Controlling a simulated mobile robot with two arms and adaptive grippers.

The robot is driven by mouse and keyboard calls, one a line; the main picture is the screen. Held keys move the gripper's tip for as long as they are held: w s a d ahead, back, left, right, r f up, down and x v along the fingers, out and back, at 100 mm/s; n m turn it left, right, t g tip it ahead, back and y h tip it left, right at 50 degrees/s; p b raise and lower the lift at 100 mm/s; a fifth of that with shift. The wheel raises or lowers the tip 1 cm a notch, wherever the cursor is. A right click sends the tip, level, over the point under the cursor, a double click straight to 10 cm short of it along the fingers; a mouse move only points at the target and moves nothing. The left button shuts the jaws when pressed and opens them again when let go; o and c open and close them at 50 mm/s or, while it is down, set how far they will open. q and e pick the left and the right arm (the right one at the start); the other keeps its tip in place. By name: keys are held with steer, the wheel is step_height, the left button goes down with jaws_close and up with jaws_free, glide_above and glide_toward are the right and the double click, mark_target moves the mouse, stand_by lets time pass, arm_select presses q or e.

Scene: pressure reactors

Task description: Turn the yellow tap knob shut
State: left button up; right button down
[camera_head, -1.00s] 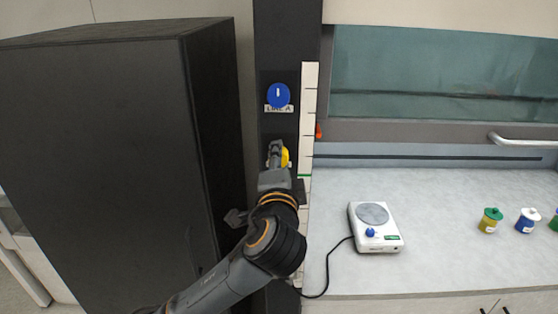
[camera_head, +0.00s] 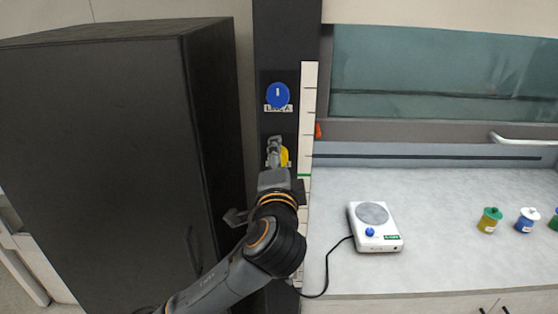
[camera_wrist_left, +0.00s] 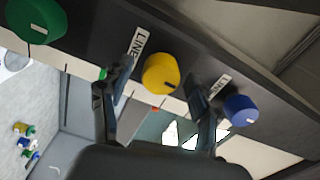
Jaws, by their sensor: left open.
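The yellow tap knob (camera_head: 285,156) is on the dark upright panel and is partly hidden behind my left gripper (camera_head: 275,146) in the head view. My left gripper (camera_wrist_left: 158,76) is open, with one finger on each side of the knob. Gaps show between the fingers and the knob, and I cannot tell how deep the fingertips reach. My right gripper is not in view.
A blue knob (camera_head: 278,95) sits above the yellow one. A green knob (camera_wrist_left: 36,20) lies on its other side in the left wrist view. A black cabinet (camera_head: 110,150) stands left. A white hotplate (camera_head: 375,228) and small jars (camera_head: 489,220) are on the bench.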

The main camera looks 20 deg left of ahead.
arm_select(q)
steer(key=v, duration=1.2)
steer(key=shift+f, duration=0.1)
